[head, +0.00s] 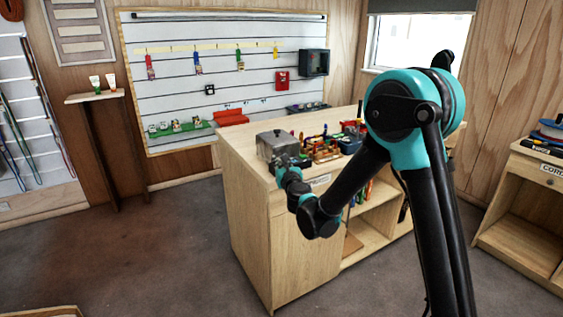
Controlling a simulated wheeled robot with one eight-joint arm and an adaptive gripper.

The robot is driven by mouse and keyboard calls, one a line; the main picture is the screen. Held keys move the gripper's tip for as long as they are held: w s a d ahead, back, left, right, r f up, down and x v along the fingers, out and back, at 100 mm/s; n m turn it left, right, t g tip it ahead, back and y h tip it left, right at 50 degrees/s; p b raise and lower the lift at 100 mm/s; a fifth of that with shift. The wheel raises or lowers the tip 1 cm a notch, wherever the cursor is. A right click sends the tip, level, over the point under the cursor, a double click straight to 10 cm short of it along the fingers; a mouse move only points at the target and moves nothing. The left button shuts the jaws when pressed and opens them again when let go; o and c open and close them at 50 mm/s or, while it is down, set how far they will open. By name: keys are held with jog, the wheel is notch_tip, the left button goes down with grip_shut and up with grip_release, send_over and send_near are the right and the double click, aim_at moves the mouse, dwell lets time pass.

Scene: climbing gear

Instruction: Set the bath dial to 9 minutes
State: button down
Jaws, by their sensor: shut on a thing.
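The bath (277,141) is a grey metal box with a lid, on the near left corner of the wooden bench top. My gripper (283,164) is at the front of the bath, low on its near side, and is small in the head view. It is shut on the bath dial. The dial itself is hidden behind the gripper and my wrist, so its setting and markings cannot be read.
A wooden rack (321,149) with several small coloured items stands right of the bath on the bench (240,165). Another wooden cabinet (528,195) stands at right. The floor left of the bench is clear.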

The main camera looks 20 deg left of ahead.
jog(key=m+t+h, duration=0.1)
jog(key=m+h, duration=0.1)
jog(key=h, duration=0.1)
jog(key=m+t+h, duration=0.1)
jog(key=m+h, duration=0.1)
jog(key=h, duration=0.1)
jog(key=a+m+t+h, duration=0.1)
jog(key=m+h, duration=0.1)
jog(key=h, duration=0.1)
jog(key=shift+s+a+m+h, duration=0.1)
jog(key=shift+s+m+h, duration=0.05)
jog(key=shift+m+h, duration=0.2)
jog(key=m+h, duration=0.2)
jog(key=h, duration=0.1)
jog(key=m+g+h, duration=0.1)
jog(key=m+h, duration=0.1)
jog(key=h, duration=0.1)
jog(key=m+g+h, duration=0.1)
jog(key=m+h, duration=0.1)
jog(key=h, duration=0.1)
jog(key=shift+w+a, duration=0.2)
jog(key=shift+a, duration=0.1)
jog(key=shift+g+h, duration=0.35)
jog(key=shift+g, duration=0.05)
jog(key=c, duration=1.3)
grip_release()
jog(key=v, duration=0.8)
jog(key=shift+o, duration=0.2)
jog(key=shift+d, duration=0.1)
